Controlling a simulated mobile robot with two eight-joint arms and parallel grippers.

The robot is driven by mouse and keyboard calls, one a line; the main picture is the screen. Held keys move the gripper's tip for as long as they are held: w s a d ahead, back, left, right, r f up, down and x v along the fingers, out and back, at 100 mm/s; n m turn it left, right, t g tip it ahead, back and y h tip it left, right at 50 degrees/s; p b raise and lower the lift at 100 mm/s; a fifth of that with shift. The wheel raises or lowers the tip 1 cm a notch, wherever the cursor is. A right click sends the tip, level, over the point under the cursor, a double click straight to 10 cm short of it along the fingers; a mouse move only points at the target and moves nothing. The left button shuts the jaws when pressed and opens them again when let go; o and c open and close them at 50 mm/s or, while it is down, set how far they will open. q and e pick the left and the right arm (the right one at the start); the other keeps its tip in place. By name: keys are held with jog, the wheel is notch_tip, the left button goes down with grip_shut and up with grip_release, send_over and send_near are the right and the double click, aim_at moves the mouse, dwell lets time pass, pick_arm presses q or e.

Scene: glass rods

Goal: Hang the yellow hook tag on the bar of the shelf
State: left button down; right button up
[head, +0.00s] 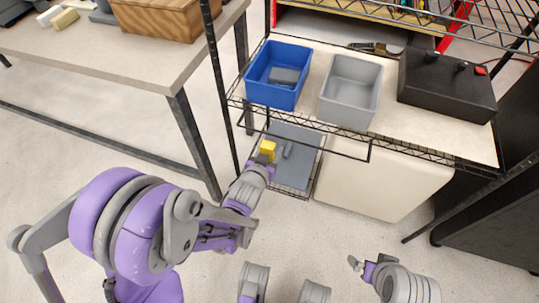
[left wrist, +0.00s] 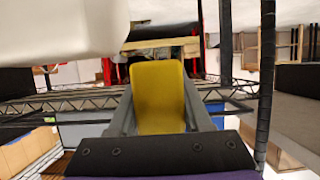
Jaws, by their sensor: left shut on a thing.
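The yellow hook tag (head: 267,147) is in my left gripper (head: 267,158), in front of the wire shelf. In the left wrist view the yellow tag (left wrist: 158,97) stands upright between the two grey fingers (left wrist: 158,110), which are shut on it. Its hook cannot be made out. The thin dark bar (head: 340,153) sticks out below the shelf's front edge. The tag is near the bar's left part in the head view; I cannot tell whether they touch. My right gripper (head: 357,263) is low at the right, away from the shelf, and its jaw opening is unclear.
A dark shelf post (head: 220,90) rises left of my left gripper. A table (head: 150,70) is at the left. A cream container (head: 380,187) stands below the shelf.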

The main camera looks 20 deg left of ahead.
pick_arm(q)
jog(key=x, duration=0.6)
jog(key=shift+w+r+b, duration=0.15)
jog(key=shift+r+b, duration=0.2)
dwell(0.4)
jog(key=shift+c, duration=1.3)
grip_release()
jog(key=p+v, duration=0.2)
jog(key=v, duration=0.8)
jog(key=shift+s+r, duration=0.25)
jog(key=shift+s, duration=0.15)
